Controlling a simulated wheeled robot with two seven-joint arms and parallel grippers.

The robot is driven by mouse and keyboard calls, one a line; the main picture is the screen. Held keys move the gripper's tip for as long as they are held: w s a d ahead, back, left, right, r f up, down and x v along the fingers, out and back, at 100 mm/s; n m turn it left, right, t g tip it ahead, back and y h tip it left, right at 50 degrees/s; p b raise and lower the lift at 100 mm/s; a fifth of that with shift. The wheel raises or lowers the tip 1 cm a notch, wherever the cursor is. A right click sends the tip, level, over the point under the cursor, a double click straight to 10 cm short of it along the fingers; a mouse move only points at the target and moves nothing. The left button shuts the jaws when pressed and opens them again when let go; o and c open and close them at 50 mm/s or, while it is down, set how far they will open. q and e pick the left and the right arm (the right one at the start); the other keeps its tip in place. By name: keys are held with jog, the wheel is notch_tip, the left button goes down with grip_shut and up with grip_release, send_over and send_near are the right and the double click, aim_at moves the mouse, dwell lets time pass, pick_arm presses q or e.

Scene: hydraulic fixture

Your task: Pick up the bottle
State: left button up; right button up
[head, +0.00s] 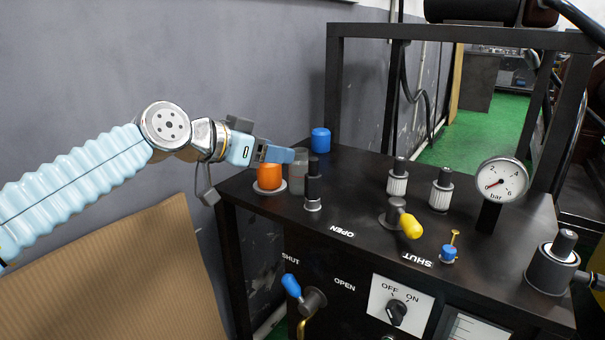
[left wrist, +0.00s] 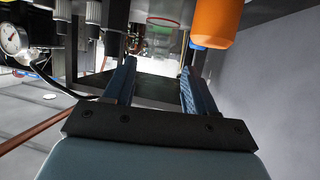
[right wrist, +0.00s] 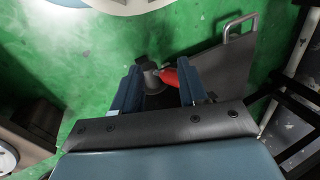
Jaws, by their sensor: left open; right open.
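The bottle (head: 298,172) looks clear and greyish. It stands upright on the black fixture top, partly hidden by my left gripper and a black post. In the left wrist view a clear bottle (left wrist: 162,38) with a red ring shows just past the fingertips, roughly in line with the gap. My left gripper (head: 283,155) is open and empty, reaching in from the left beside the bottle's upper part; its fingers (left wrist: 158,68) are apart in the wrist view. I cannot tell whether they touch the bottle. My right gripper (right wrist: 155,85) is open and empty above the green floor.
An orange cylinder (head: 269,176) stands left of the bottle, a blue cap (head: 320,140) behind it, and a black post (head: 313,184) close in front. Knobs, a yellow-handled valve (head: 409,225) and a gauge (head: 501,181) stand to the right. A grey wall is behind.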

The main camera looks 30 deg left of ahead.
aim_at(300, 172)
pick_arm(q)
jog(key=x, duration=0.7)
jog(key=shift+s+f, duration=0.1)
jog(key=shift+s, duration=0.05)
jog(key=c, duration=0.7)
